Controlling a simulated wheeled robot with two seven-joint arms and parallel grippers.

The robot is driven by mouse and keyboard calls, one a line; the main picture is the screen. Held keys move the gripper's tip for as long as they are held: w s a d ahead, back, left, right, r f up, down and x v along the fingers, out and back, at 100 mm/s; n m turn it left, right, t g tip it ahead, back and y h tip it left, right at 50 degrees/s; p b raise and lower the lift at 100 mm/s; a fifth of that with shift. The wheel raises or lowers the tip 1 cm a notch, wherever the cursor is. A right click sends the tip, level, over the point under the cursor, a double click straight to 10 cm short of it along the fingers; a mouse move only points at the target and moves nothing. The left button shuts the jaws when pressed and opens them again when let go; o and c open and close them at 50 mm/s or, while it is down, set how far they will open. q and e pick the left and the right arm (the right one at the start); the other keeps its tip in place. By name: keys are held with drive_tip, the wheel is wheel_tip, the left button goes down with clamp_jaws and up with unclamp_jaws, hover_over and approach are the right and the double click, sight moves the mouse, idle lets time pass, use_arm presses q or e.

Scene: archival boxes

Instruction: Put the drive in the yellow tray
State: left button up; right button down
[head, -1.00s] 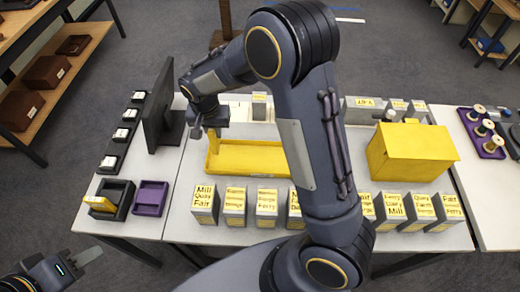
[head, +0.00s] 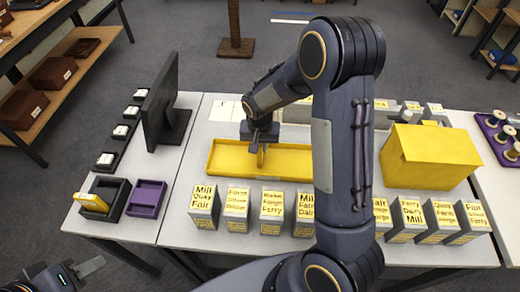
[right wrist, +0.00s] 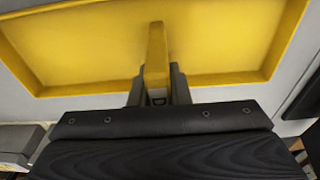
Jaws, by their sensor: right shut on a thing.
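My right gripper (head: 262,142) is shut on a narrow yellow drive (head: 261,158), held upright over the middle of the yellow tray (head: 224,160). In the right wrist view the drive (right wrist: 157,55) sticks out from between the fingers (right wrist: 157,92), with the tray's floor and rim (right wrist: 60,92) behind it. I cannot tell whether the drive touches the tray floor. My left gripper (head: 88,267) is at the bottom left, away from the table, and its jaw opening is unclear.
A black open holder (head: 113,205) with a yellow block (head: 91,202) and a purple tray (head: 146,198) stand at left. A dark monitor (head: 160,100) is behind them. Labelled boxes (head: 237,208) line the front edge. A large yellow box (head: 430,158) stands at right.

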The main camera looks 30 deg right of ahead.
drive_tip(key=shift+f, duration=0.15)
drive_tip(key=shift+f, duration=0.15)
drive_tip(key=c, duration=1.8)
unclamp_jaws()
drive_tip(key=shift+f, duration=0.1)
drive_tip(key=o, duration=0.4)
drive_tip(key=shift+o, duration=0.2)
